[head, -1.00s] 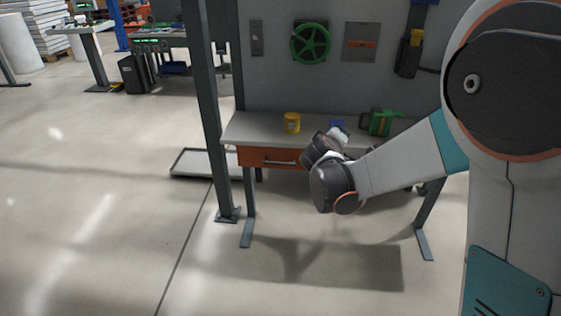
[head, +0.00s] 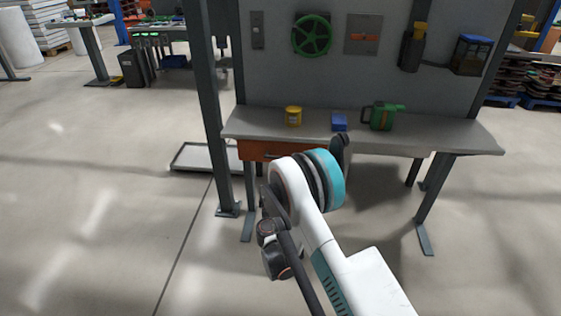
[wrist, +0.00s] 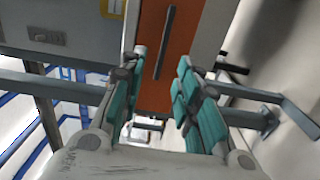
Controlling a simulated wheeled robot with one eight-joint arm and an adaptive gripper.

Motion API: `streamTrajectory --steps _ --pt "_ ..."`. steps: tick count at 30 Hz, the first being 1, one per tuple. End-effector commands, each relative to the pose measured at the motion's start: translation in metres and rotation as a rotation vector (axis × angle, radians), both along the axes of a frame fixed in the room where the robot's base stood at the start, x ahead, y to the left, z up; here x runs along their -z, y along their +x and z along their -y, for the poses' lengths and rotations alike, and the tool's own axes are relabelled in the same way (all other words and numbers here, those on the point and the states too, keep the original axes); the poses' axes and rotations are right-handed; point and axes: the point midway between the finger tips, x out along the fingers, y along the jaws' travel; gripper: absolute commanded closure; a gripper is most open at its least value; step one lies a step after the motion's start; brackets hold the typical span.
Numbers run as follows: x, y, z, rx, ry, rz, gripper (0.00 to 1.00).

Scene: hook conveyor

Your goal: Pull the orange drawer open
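The orange drawer (head: 256,150) is under the left part of the workbench top. It looks shut. In the head view my arm covers its right part and its handle. In the wrist view the drawer front (wrist: 181,80) fills the upper middle, with its long dark bar handle (wrist: 165,42) running nearly upright. My gripper (wrist: 162,62) is open, its teal-padded fingers spread to either side of the drawer front. The handle's lower end lies between the fingertips in the picture. Nothing is between the fingers, and the handle appears ahead of them. I cannot make out the fingers in the head view.
A dark post (head: 211,110) stands left of the drawer. A low tray (head: 190,168) lies behind it. The floor at left is open.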

Motion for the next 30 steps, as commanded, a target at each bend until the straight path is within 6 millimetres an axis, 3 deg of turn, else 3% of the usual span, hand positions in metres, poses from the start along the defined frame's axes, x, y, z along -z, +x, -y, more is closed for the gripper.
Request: streamTrajectory --steps 7,17,30 --pt "0.010 -0.001 -0.006 -0.014 -0.021 0.011 0.70" --pt "0.007 0.025 -0.004 -0.012 -0.020 0.011 0.70" --pt "0.014 0.109 -0.001 -0.012 -0.019 0.010 0.70"
